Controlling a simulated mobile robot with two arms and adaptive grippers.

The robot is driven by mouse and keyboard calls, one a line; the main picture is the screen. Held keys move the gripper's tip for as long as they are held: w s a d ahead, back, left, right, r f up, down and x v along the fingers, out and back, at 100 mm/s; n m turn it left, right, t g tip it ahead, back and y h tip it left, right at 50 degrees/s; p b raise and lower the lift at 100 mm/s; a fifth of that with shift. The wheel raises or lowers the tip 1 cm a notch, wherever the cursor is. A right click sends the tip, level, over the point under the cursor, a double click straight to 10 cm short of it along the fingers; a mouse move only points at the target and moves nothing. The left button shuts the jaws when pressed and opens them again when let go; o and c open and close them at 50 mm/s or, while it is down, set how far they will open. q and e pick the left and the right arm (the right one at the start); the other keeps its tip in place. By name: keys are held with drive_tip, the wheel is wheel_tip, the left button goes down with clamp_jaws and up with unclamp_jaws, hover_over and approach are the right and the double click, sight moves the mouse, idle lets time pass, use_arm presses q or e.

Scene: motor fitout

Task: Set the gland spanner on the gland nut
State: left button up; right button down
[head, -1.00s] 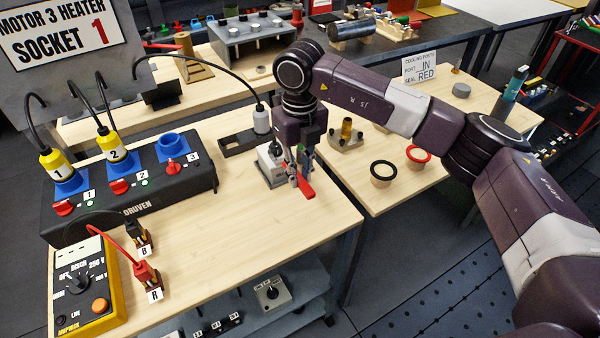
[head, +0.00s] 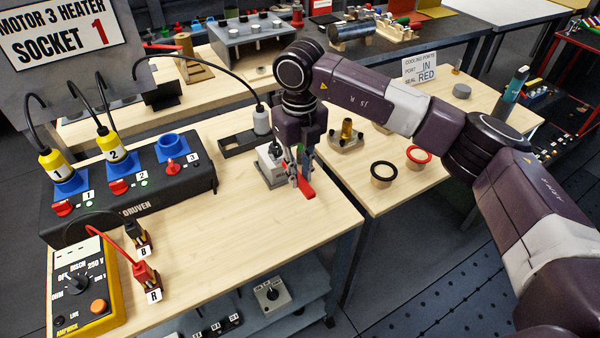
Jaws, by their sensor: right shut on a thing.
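My right gripper (head: 299,180) points down over the front right part of the near bench and is shut on a red tool, which I take for the gland spanner (head: 307,191). Only the red end of the spanner shows, sticking out at the front right of the fingers. Just behind and left of the gripper stands a small grey box (head: 269,174) with a dark fitting on top, partly hidden by my wrist. The gland nut cannot be made out clearly, and I cannot tell whether the spanner touches it. My left gripper is not in view.
A black socket block (head: 130,203) with plugs and a yellow meter (head: 85,292) fill the bench's left side. A cabled plug (head: 262,122) stands behind the grey box. A brass fitting (head: 346,131) and black (head: 383,171) and red (head: 418,155) rings are right. The bench's middle is clear.

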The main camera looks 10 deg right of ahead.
drive_tip(key=shift+w+a+b, duration=0.15)
drive_tip(key=shift+w+a, duration=0.1)
drive_tip(key=shift+w, duration=0.4)
drive_tip(key=shift+w+a+b, duration=0.15)
drive_tip(key=shift+w+a, duration=0.05)
drive_tip(key=shift+w, duration=0.4)
